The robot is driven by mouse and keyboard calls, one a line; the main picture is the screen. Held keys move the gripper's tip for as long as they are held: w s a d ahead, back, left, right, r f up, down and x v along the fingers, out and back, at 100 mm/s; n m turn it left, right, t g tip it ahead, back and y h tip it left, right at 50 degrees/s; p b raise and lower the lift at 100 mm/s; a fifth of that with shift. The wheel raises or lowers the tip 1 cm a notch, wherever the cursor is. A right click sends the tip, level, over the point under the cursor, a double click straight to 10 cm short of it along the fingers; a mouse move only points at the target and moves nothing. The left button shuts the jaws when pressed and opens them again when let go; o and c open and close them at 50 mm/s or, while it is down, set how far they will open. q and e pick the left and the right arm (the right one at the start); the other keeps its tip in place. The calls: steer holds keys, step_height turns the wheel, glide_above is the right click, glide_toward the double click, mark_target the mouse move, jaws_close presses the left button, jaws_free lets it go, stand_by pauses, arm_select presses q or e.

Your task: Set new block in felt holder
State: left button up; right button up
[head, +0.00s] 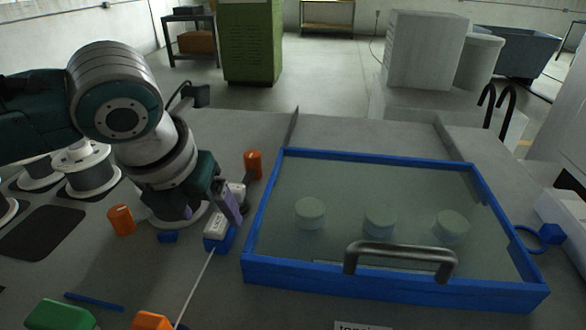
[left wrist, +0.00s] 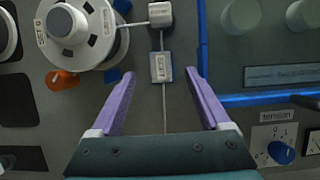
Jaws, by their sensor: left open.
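A pale block with a dark-marked label (head: 216,226) sits on a blue base (head: 217,245) on the bench, left of the blue-framed cover. It also shows in the left wrist view (left wrist: 161,67). A second pale block (left wrist: 160,14) stands beyond it, partly behind my finger in the head view (head: 237,191). I cannot tell which one is the felt holder or a new block. My left gripper (head: 209,216) has its purple fingers apart above the bench. In the left wrist view the fingers (left wrist: 157,75) stand either side of the nearer block, holding nothing. My right gripper is not in view.
A blue-framed clear cover (head: 395,290) with a dark handle (head: 400,250) lies at right over several round pieces. A thin wire (head: 195,288) runs from the nearer block. Orange knobs (head: 121,220) (head: 253,165) and a large spool (left wrist: 80,35) stand close by.

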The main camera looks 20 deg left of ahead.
mark_target(215, 226)
arm_select(q)
steer(key=x, duration=0.4)
steer(key=shift+s+d+f+b, duration=0.1)
steer(key=shift+s+f+b, duration=0.05)
steer(key=shift+f+b, duration=0.25)
jaws_close()
